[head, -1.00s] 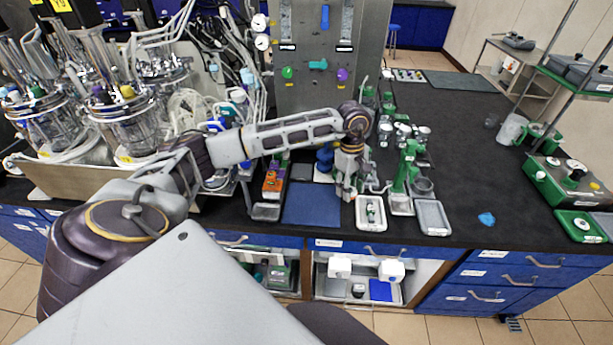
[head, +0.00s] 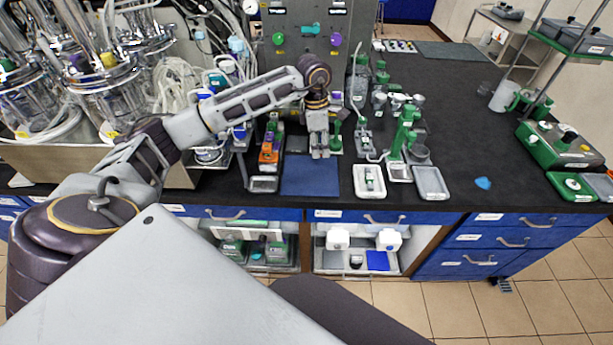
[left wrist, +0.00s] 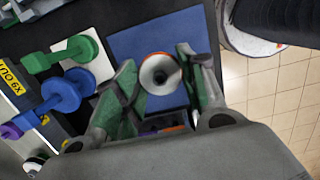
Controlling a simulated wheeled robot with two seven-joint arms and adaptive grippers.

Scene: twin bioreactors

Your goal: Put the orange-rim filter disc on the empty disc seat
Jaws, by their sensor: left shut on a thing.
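My left gripper (head: 320,154) reaches over the back right of the blue mat (head: 299,180). In the left wrist view its green-padded fingers (left wrist: 160,80) are shut on a small round piece (left wrist: 160,73) with a pale, funnel-like face and a thin orange edge. I take it for the orange-rim filter disc; it shows above the blue mat (left wrist: 128,45). In the head view the gripper hides the piece. I cannot make out the empty disc seat for sure. My right gripper is not in view.
Green (left wrist: 62,55) and blue (left wrist: 62,92) spool-shaped pieces stand left of the fingers in the left wrist view. A white tray (head: 358,192), a grey tray (head: 432,183) and a green stand (head: 405,135) are to the right. Bioreactors (head: 105,85) crowd the left. The bench's right middle is mostly clear.

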